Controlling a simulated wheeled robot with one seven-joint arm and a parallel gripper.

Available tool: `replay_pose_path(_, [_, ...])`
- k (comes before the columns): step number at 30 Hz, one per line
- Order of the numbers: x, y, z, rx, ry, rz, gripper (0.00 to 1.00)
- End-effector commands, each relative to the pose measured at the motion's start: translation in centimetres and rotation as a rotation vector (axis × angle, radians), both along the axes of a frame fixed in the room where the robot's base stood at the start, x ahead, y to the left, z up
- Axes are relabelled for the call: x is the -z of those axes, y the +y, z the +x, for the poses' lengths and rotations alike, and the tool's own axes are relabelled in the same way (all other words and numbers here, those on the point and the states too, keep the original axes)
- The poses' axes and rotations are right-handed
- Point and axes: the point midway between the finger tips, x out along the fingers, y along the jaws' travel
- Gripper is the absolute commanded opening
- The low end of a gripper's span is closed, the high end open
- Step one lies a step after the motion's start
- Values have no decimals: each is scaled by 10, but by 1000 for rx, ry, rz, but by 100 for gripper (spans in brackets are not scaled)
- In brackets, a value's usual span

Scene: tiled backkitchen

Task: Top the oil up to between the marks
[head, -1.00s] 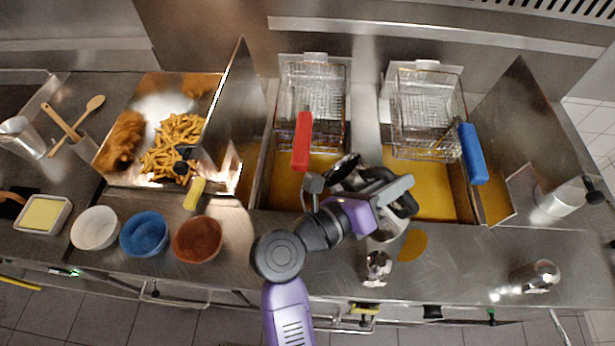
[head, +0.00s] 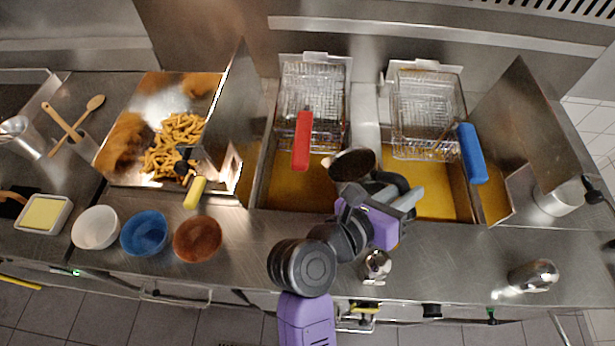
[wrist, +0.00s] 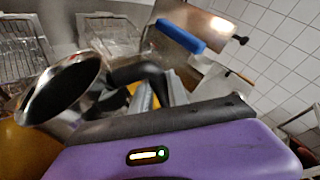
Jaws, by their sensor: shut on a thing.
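My gripper (head: 402,198) is shut on the black handle of a metal jug. The jug (head: 352,163) is above the front of the fryer, near the divider between the two vats, its round dark mouth showing. In the wrist view the jug (wrist: 62,90) is at the left and looks tilted; its contents cannot be made out. Yellow oil lies in the left vat (head: 285,188) and the right vat (head: 438,204). I cannot make out level marks in either vat.
A red-handled basket (head: 312,95) and a blue-handled basket (head: 425,105) sit at the back of the vats. Fries (head: 175,140) lie in the left bay. Three bowls, with a blue one (head: 145,233) in the middle, and a metal shaker (head: 533,276) stand on the counter.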

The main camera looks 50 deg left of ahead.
Motion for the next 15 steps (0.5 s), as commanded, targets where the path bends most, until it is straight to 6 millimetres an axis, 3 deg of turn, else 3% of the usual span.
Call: replay_pose_path(15, [12, -38, 16, 3, 68, 175, 0])
